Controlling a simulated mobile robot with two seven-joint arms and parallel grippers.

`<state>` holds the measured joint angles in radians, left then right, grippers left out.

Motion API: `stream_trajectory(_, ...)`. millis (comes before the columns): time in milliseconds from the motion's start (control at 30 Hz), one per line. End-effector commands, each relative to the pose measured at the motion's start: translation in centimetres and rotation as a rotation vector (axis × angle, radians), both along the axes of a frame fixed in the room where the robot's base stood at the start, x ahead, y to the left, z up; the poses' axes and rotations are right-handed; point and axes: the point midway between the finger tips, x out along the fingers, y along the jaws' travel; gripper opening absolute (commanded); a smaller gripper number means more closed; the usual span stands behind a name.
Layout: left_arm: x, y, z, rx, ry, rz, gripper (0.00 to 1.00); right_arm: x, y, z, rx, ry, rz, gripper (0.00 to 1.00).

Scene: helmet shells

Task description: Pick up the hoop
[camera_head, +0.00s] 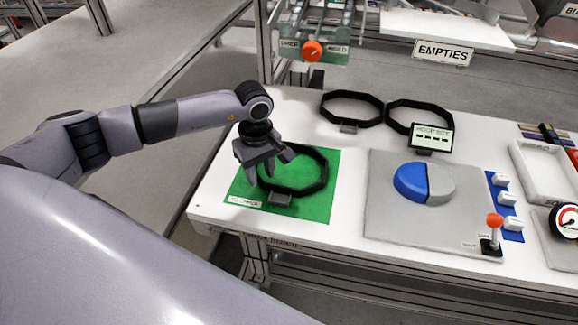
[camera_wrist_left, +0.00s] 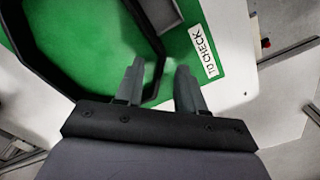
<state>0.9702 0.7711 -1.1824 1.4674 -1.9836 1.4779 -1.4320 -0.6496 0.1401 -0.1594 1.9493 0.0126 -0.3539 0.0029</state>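A black many-sided hoop (camera_head: 322,172) lies flat on a green mat (camera_head: 312,210) labelled "TO CHECK", with a small grey block (camera_head: 280,199) on its near side. My left gripper (camera_head: 262,176) points down over the left part of this hoop. In the left wrist view, the two fingers (camera_wrist_left: 160,67) are apart, and a stretch of the hoop's rim (camera_wrist_left: 133,12) runs down to the gap between them. I cannot tell how far the fingertips are above the mat or whether they touch the rim. My right gripper is not in view.
Two more black hoops (camera_head: 350,107) lie at the back, one behind a small sign (camera_head: 431,138). To the right are a grey panel with a blue and grey dome (camera_head: 409,183), white switches and an orange-knobbed lever (camera_head: 494,221). An orange knob (camera_head: 312,51) hangs behind.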

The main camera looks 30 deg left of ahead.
Motion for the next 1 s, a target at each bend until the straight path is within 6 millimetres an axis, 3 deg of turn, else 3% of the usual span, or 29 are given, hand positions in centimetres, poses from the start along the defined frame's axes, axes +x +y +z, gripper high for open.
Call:
stream_trajectory(133, -0.08, -0.02, -1.44, -0.001, 0.002, 0.0, 0.39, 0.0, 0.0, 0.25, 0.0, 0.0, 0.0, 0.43)
stream_trajectory(367, -0.06, -0.03, -1.64, -0.001, 0.0, -0.001, 0.39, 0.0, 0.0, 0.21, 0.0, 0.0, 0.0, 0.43)
stream_trajectory(500, -0.07, -0.04, -1.62, -0.002, 0.001, 0.0, 0.0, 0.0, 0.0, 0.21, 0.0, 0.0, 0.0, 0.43)
stream_trajectory(1000, 0.03, -0.03, -0.75, -0.003, -0.002, 0.001, 0.0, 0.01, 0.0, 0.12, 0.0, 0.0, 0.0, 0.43)
